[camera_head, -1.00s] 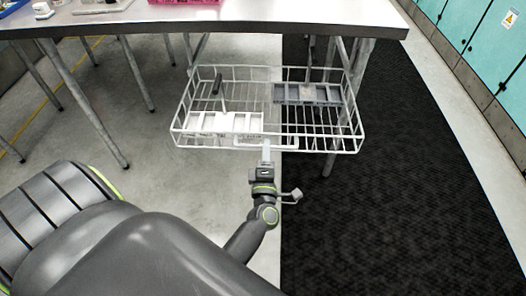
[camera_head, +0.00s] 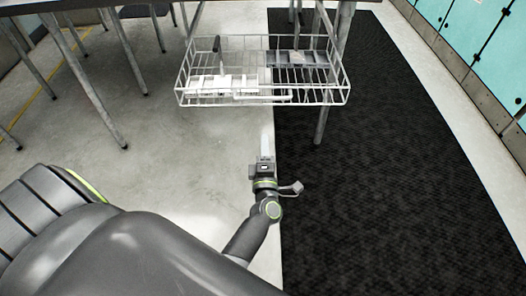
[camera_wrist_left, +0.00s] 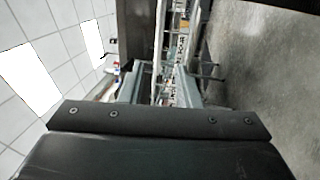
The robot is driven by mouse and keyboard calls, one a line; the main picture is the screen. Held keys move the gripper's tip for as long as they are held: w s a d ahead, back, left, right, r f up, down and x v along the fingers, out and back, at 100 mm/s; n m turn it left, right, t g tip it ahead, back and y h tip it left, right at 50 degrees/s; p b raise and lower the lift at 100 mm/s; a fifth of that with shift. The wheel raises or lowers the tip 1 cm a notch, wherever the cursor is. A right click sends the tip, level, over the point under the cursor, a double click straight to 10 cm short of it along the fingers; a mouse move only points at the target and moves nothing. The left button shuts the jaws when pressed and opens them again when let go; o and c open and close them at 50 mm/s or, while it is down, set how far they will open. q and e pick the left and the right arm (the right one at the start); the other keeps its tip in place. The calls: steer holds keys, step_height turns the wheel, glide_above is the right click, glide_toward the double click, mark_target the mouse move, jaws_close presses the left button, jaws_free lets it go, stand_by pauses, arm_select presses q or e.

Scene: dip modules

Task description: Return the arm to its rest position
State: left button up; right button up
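My left gripper (camera_head: 265,147) is below and in front of the white wire basket (camera_head: 240,102) in the head view, apart from it, with nothing held. In the left wrist view its two grey fingers (camera_wrist_left: 160,88) stand apart with an empty gap between them. The basket holds a white tray-like module (camera_head: 208,84) on its left side and a grey one (camera_head: 300,58) on its right. A dark-handled tool (camera_head: 217,46) stands upright at the left module. My right gripper is not in view.
The table (camera_head: 60,4) shows at the top edge, its legs standing on the concrete floor. A black mat (camera_head: 400,180) covers the floor to the right. Teal cabinets (camera_head: 450,20) line the right wall. The floor around the gripper is clear.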

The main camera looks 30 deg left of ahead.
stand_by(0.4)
